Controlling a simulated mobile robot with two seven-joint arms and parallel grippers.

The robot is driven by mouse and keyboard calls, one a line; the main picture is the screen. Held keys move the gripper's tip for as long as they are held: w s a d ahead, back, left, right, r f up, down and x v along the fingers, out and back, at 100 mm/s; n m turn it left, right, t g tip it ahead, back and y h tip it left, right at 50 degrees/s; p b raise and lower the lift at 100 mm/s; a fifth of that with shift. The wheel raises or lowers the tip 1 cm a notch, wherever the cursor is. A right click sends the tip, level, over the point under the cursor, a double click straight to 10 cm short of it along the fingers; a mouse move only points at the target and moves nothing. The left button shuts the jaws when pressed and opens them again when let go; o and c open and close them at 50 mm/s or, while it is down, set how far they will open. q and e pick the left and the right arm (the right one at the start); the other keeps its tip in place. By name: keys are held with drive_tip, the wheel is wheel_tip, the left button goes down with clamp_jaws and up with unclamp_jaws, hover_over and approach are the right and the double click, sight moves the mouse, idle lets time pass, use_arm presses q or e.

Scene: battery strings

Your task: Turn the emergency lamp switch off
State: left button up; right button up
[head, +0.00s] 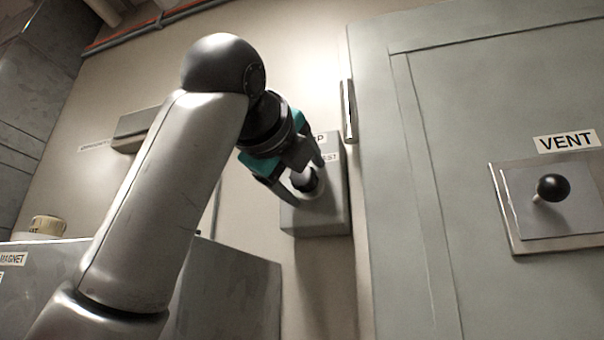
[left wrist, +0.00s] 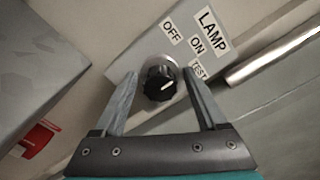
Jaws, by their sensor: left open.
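The lamp switch is a round black knob (left wrist: 158,84) with a white pointer mark, on a grey box (left wrist: 140,52). In the left wrist view the box carries the labels LAMP, OFF, ON and TEST. The pointer mark slants up and right, toward the ON and TEST side; the exact position is hard to tell. My left gripper (left wrist: 160,74) is open, with one finger on each side of the knob; I cannot tell whether they touch it. In the head view, the left gripper (head: 299,176) is at the knob (head: 308,185) on the wall box (head: 325,215), partly hiding it.
A grey cabinet (head: 400,180) stands right of the box, with a VENT plate and black-knobbed lever (head: 551,187). A metal handle (head: 348,110) is close by the box. At lower left is a grey unit (head: 235,300) labelled MAGNET. A red object (left wrist: 38,137) shows in the wrist view.

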use_arm(q)
clamp_jaws()
idle(0.5)
drive_tip(key=n, duration=0.4)
drive_tip(key=shift+n+p, duration=0.3)
drive_tip(key=shift+f+n, duration=0.1)
drive_tip(key=shift+n, duration=2.1)
unclamp_jaws()
